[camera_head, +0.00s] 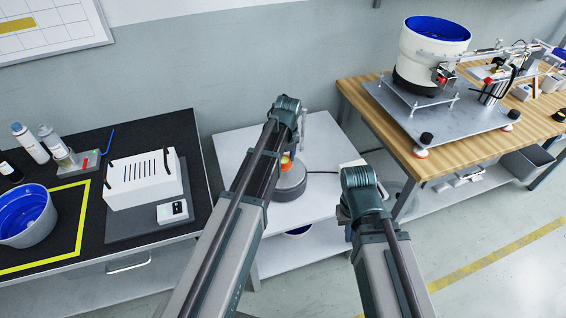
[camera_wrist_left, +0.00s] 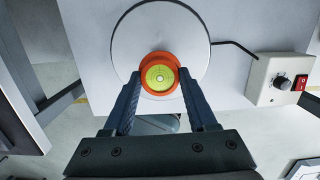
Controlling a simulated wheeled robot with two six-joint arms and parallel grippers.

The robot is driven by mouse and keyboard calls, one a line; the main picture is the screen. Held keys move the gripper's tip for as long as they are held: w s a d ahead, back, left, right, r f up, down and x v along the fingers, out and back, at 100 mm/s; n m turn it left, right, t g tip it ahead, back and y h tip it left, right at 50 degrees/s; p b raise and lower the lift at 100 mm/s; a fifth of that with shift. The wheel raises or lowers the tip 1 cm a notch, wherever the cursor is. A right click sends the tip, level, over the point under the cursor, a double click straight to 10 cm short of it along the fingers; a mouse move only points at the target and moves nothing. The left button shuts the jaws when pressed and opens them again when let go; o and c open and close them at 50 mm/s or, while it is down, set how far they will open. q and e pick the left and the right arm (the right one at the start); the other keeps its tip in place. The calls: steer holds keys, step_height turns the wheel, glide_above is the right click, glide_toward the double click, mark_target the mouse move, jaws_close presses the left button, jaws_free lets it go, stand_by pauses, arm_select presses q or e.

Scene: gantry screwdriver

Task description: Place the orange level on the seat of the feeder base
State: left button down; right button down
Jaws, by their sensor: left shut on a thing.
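The orange level (camera_wrist_left: 160,75), a round orange piece with a yellow-green bubble vial on top, is held between the two fingers of my left gripper (camera_wrist_left: 159,77) in the left wrist view. The level (camera_head: 286,162) shows partly beside my left arm in the head view. The round grey feeder base (camera_head: 291,184) stands on the white table, and its round top (camera_wrist_left: 160,22) shows behind the level in the wrist view. The level overlaps the near part of that top; I cannot tell whether it touches. My left fingers are mostly hidden in the head view. My right gripper is not visible.
A control box (camera_wrist_left: 281,80) with a knob and red switch sits right of the base, with a black cable between. A wooden table (camera_head: 440,155) with a bowl feeder (camera_head: 430,55) stands right. A black bench (camera_head: 90,150) with a white box (camera_head: 145,180) stands left.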

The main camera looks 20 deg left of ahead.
mark_target(283, 162)
arm_select(q)
steer(key=shift+w+a, duration=0.2)
steer(key=shift+w, duration=0.2)
step_height(283, 162, down, 4)
steer(key=b, duration=0.3)
steer(key=shift+w+a+r+b, duration=0.1)
steer(key=shift+r+b, duration=0.1)
steer(key=shift+b, duration=0.1)
steer(key=shift+f, duration=0.1)
steer(key=shift+f, duration=0.15)
steer(key=shift+c, duration=1)
jaws_free()
steer(key=shift+r, duration=0.25)
steer(key=r+p, duration=0.8)
steer(key=s+d+r+p, duration=0.1)
steer(key=r+p, duration=0.3)
steer(key=shift+s, duration=0.1)
